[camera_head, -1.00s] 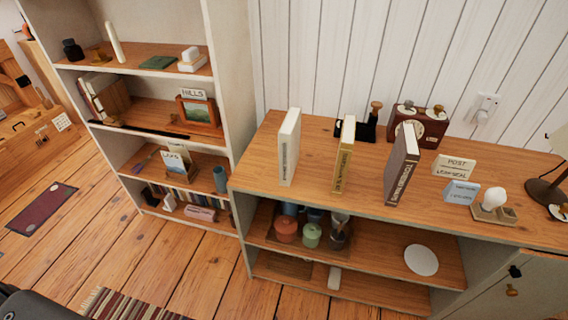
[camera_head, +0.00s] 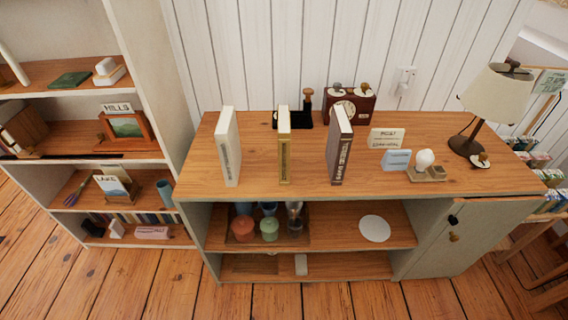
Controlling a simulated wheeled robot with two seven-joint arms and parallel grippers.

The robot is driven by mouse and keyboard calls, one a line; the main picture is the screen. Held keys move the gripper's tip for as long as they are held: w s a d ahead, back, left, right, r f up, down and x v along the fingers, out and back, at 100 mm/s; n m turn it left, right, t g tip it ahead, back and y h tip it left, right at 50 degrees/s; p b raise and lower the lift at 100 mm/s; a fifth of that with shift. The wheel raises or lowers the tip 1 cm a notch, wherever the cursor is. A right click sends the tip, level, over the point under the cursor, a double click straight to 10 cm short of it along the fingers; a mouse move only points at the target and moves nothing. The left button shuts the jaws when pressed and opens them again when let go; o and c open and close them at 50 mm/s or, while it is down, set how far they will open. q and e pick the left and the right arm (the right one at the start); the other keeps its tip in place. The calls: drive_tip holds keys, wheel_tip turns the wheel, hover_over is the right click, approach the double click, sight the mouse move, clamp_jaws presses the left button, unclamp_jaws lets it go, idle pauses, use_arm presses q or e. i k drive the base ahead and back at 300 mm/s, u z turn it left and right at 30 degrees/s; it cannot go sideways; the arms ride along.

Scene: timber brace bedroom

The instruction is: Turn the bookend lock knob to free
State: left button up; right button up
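No part is clearly recognisable as the bookend lock knob. On the bookcase at left, a brown wooden block (camera_head: 27,127) stands beside pale books at the picture's left edge, above a dark strip; no knob can be made out on it. Three upright books stand apart on the cabinet top: a white one (camera_head: 229,147), a yellow one (camera_head: 284,146) and a dark brown one (camera_head: 341,147). Behind them is a black piece (camera_head: 291,121) with a brown knob-like handle (camera_head: 308,98); whether it is a bookend I cannot tell. Neither gripper is in view.
A red-brown dial box (camera_head: 361,108) with two small knobs on top stands at the back. Small signs (camera_head: 386,138), an egg-like white object (camera_head: 425,159) and a lamp (camera_head: 496,95) stand to the right. Wooden floor (camera_head: 120,285) lies clear in front.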

sight(30, 147)
drive_tip(key=u, duration=2.2)
drive_tip(key=k, duration=0.55)
drive_tip(key=u, duration=0.95)
drive_tip(key=k, duration=0.8)
drive_tip(key=u, duration=0.25)
drive_tip(key=i, duration=1.65)
drive_tip(key=z, duration=1)
drive_tip(key=i, duration=1.2)
drive_tip(key=z, duration=1.05)
